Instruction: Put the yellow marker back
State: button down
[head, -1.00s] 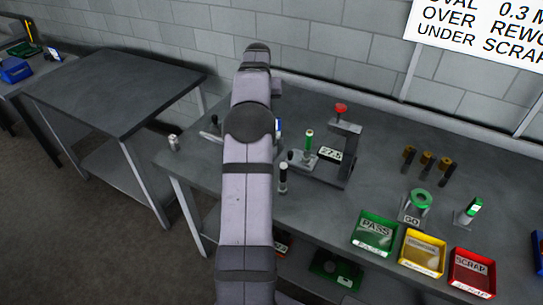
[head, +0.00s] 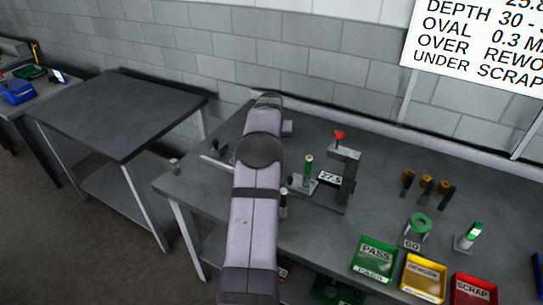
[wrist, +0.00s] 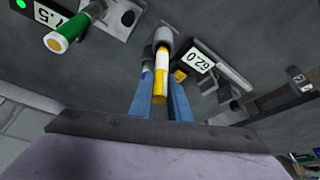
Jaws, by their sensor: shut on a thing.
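The yellow marker (wrist: 161,72), white-bodied with a yellow near end and a yellow band, is in the middle of the wrist view. My gripper (wrist: 163,86) has its blue fingers on either side of it and is shut on it. The marker's far end meets a grey cup-like holder (wrist: 164,37); I cannot tell whether it is inside or only in front. A pale and blue piece (wrist: 147,70) shows just left of the marker. In the head view my arm hides the marker and my fingers.
A green-topped cylinder (wrist: 68,33) stands close by at the left of the wrist view. In the head view, a press with a red knob (head: 339,135) stands right of my arm, with trays such as the green one (head: 375,260) at the front.

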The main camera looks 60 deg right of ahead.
jog(key=shift+f+p, duration=0.6)
jog(key=shift+f, duration=1.3)
jog(key=shift+f, duration=0.1)
jog(key=shift+f, duration=0.1)
jog(key=c, duration=1.7)
grip_release()
jog(key=shift+o, duration=0.2)
jog(key=shift+r, duration=0.35)
jog(key=b+v, duration=0.3)
jog(key=v, duration=0.8)
jog(key=shift+a+r+b, duration=0.2)
jog(key=shift+r+b, duration=0.15)
jog(key=shift+b, duration=0.05)
